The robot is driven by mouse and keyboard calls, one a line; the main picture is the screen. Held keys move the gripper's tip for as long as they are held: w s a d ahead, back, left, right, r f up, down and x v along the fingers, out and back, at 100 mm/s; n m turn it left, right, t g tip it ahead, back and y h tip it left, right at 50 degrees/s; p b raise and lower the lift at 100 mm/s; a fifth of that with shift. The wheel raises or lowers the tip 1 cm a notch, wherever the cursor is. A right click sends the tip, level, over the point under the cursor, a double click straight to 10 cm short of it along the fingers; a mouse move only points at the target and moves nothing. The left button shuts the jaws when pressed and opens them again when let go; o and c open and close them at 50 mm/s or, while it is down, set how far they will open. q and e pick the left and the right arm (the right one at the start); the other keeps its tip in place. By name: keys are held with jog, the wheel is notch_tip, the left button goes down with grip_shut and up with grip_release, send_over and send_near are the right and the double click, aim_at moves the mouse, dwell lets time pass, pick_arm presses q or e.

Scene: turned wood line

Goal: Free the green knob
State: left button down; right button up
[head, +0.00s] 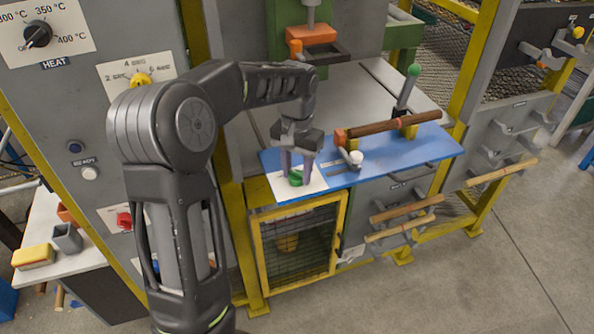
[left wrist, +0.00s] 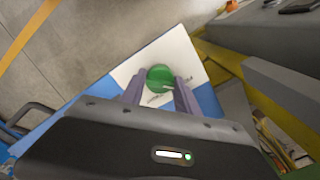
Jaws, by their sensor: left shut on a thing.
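The green knob (head: 295,179) is on a white card (head: 314,183) at the left end of the blue board (head: 375,165). My left gripper (head: 297,170) points down over the card, shut on this knob. In the left wrist view the round green knob (left wrist: 160,74) sits between the two purple-grey fingertips (left wrist: 159,88), with the white card (left wrist: 178,50) behind it. The fingers hide part of the knob in the head view. Another green ball (head: 414,70) tops an upright lever behind the board. My right gripper is not in view.
A dark wooden bar (head: 392,125) lies along the blue board, near a white round knob (head: 356,158). Pale wooden rods (head: 407,208) rest on brackets below. A yellow-framed mesh cage (head: 300,245) stands under the card. A panel with dials (head: 38,35) is at left.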

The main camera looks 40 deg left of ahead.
aim_at(297, 172)
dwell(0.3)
pick_arm(q)
jog(key=c, duration=0.9)
grip_release()
notch_tip(297, 172, up, 8)
jog(key=shift+f, duration=0.1)
